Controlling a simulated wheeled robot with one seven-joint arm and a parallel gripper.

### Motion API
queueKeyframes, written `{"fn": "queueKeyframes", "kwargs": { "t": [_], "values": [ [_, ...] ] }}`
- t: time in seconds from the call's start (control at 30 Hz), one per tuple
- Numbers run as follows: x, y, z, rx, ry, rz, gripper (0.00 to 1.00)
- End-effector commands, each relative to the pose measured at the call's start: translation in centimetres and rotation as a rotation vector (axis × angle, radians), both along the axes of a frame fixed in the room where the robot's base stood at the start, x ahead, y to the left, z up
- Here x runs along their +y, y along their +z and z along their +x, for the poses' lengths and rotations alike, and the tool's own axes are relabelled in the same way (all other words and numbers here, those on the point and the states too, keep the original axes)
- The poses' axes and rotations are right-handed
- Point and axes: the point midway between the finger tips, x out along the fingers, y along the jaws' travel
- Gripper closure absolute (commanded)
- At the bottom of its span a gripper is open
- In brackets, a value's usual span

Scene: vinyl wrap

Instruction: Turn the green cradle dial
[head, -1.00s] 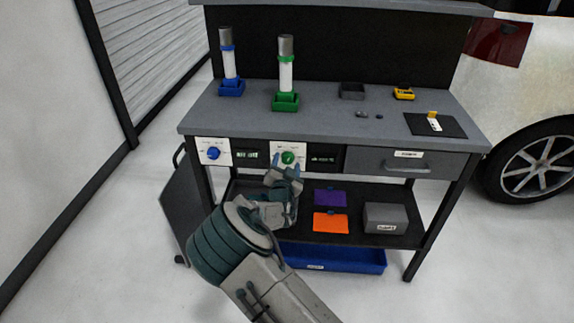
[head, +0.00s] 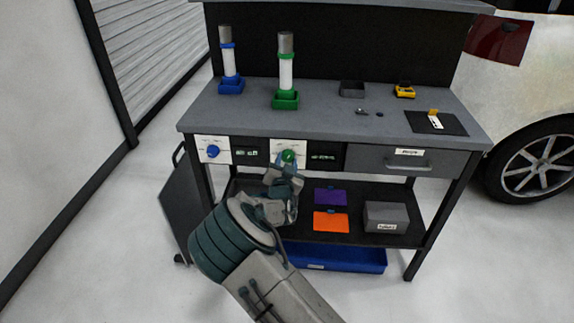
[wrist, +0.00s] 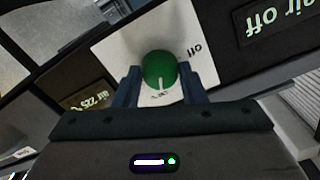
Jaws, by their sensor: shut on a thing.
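The green cradle dial (head: 288,156) is a round green knob on a white panel (head: 276,147) at the front edge of the workbench. In the wrist view the dial (wrist: 159,70) sits between the two fingers of my gripper (wrist: 160,88), with a pale pointer line on it toward the bottom of the picture. My gripper (head: 286,166) is shut on the dial. The panel has small printed marks, one reading "off", partly covered by the fingers. The green cradle (head: 286,99) on the bench top holds an upright white tube (head: 286,73) with a grey top.
A blue dial (head: 213,151) is on the panel to the left, below the blue cradle (head: 231,86). Dark displays (head: 323,156) sit beside the dials. A drawer (head: 405,162) is at the right. The lower shelf holds purple (head: 330,196) and orange (head: 331,222) items and a grey box (head: 386,217).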

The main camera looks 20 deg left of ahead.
Motion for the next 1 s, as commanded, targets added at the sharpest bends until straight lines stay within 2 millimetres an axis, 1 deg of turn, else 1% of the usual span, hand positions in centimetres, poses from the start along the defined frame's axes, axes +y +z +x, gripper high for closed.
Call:
{"fn": "queueKeyframes", "kwargs": {
  "t": [0.03,0.23,1.0],
  "values": [
    [0.01,-0.30,-0.01,-0.007,0.000,-0.030,0.85],
    [-0.03,-0.37,0.00,-0.048,0.001,-0.199,0.85],
    [-0.10,-0.10,0.00,-0.219,0.001,-0.913,0.85]
  ]
}}
